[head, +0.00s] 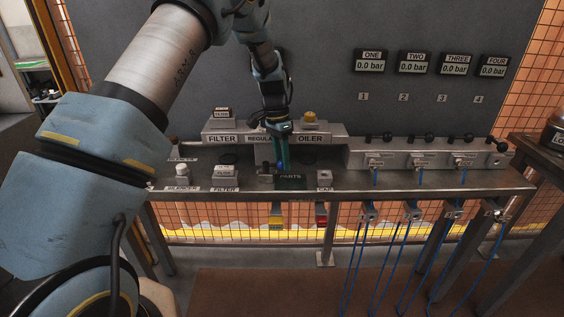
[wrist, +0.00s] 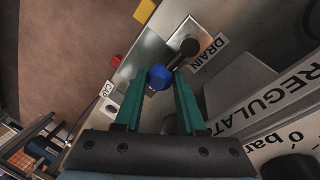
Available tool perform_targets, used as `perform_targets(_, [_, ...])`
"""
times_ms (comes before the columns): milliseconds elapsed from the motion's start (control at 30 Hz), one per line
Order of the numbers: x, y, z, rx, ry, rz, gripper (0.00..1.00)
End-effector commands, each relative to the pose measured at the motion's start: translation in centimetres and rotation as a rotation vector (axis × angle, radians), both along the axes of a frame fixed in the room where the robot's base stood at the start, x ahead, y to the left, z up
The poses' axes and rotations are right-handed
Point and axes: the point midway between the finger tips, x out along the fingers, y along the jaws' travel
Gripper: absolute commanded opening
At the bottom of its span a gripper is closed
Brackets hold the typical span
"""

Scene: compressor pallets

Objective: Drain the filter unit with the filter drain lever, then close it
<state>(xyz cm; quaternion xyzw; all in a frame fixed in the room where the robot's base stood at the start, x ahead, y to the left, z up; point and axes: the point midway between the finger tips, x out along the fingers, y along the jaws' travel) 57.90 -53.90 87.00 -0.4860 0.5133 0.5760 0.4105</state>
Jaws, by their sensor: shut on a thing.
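The filter unit (head: 214,129) is at the left of the row on the bench, with a FILTER label on its front. In the wrist view, the drain lever has a round blue knob (wrist: 159,77) and a dark round end (wrist: 189,47) beside a DRAIN label (wrist: 208,54). My gripper (head: 283,168) reaches down over the front of the bench. Its teal fingers are shut on the blue knob, one on each side. In the head view my gripper hides much of the lever, and I cannot tell its exact angle.
A regulator block and an OILER block (head: 311,138) stand close by. Valves with black knobs (head: 420,141) line the right of the bench, with blue hoses below. Four gauges (head: 414,63) read 0.0 bar.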

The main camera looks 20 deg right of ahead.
Motion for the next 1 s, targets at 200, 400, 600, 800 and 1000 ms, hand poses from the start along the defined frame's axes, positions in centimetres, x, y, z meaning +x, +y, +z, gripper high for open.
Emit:
perform_targets(200, [0.1, -0.1, 0.1, -0.002, -0.003, -0.003, 0.48])
perform_targets(400, [0.0, 0.0, 0.1, -0.001, -0.002, -0.003, 0.69])
perform_targets(600, [0.0, 0.0, 0.0, 0.000, -0.001, -0.003, 0.69])
perform_targets(800, [0.4, -0.1, 1.4, -0.005, -0.004, -0.003, 0.69])
perform_targets(1000, [1.2, 0.0, 5.1, -0.006, -0.006, -0.002, 0.69])
